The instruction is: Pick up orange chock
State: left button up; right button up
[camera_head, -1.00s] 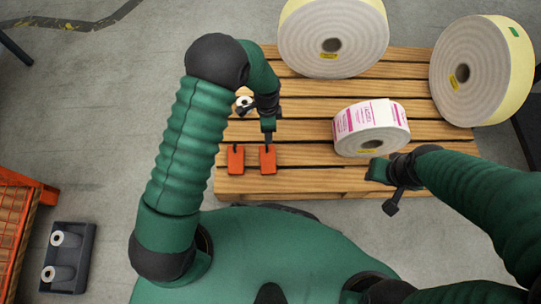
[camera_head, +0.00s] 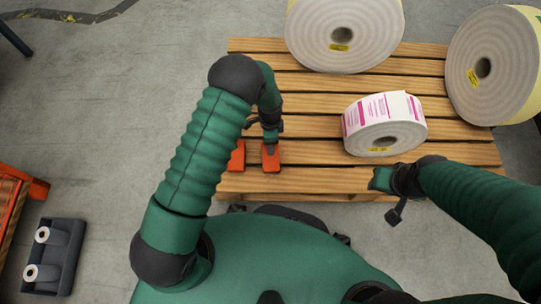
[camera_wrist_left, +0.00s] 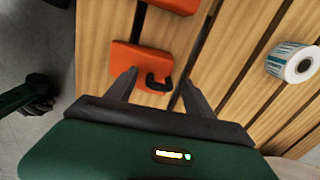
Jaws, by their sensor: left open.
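Two orange chocks rest side by side on the wooden pallet (camera_head: 320,181) near its front edge. In the head view the right chock (camera_head: 271,160) is just below my left gripper (camera_head: 270,138); the left chock (camera_head: 237,157) is partly hidden by my left arm. In the left wrist view one orange chock (camera_wrist_left: 138,62) with a black handle (camera_wrist_left: 157,83) lies in front of my open left gripper (camera_wrist_left: 158,92), its handle between the fingertips. The other chock (camera_wrist_left: 175,4) shows at the top edge. My right gripper (camera_head: 385,178) is over the pallet's front edge; its jaws are unclear.
A label roll (camera_head: 384,124) lies on the pallet right of the chocks. Large rolls stand at the back (camera_head: 345,35) and right (camera_head: 495,68). A small label roll (camera_wrist_left: 295,64) shows in the wrist view. A dark holder (camera_head: 58,258) with small rolls sits on the floor at left.

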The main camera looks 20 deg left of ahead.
pick_arm(q)
grip_shut()
jog(key=shift+w, duration=0.1)
dwell(1.2)
